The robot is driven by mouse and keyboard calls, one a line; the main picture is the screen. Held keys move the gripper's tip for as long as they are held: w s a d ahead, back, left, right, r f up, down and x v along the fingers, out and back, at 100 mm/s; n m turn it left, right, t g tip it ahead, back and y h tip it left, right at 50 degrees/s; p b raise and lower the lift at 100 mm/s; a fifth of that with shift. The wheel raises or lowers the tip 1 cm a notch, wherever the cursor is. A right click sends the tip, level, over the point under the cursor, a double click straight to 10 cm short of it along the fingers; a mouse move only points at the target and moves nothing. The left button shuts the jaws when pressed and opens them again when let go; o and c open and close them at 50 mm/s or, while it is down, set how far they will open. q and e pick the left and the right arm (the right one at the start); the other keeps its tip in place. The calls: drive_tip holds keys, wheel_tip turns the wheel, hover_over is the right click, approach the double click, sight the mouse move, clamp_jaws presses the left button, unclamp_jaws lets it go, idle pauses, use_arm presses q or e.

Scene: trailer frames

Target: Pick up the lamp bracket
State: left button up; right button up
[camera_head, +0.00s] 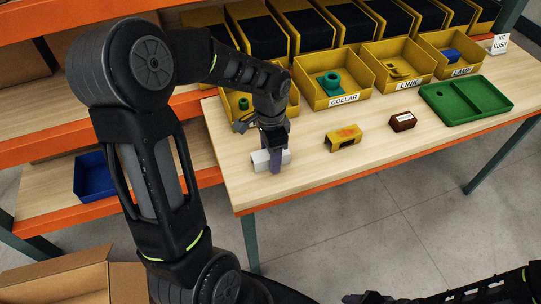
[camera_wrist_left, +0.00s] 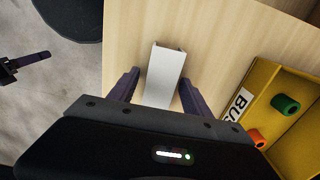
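A white channel-shaped bracket (camera_head: 260,157) lies near the front left of the wooden table. I take it for the lamp bracket; no mark on it says so. In the left wrist view the white bracket (camera_wrist_left: 164,75) lies between the two purple fingers. My left gripper (camera_head: 273,160) is down over it and open, and in the wrist view (camera_wrist_left: 158,78) a gap shows beside the left finger. The right finger is close to the piece; contact is unclear. My right gripper (camera_head: 366,298) shows only partly at the bottom edge, away from the table.
A yellow bracket-like part (camera_head: 343,138), a brown block (camera_head: 402,121) and a green tray (camera_head: 447,106) lie to the right. Yellow labelled bins, including the COLLAR bin (camera_head: 318,98), line the back. A blue bin (camera_head: 88,182) sits on the lower left shelf. The table's front strip is mostly clear.

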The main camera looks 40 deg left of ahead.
use_arm(q)
clamp_jaws()
idle(0.4)
wheel_tip(320, 180, up, 10)
drive_tip(key=shift+r+b, duration=0.1)
drive_tip(key=shift+b, duration=0.35)
idle(0.7)
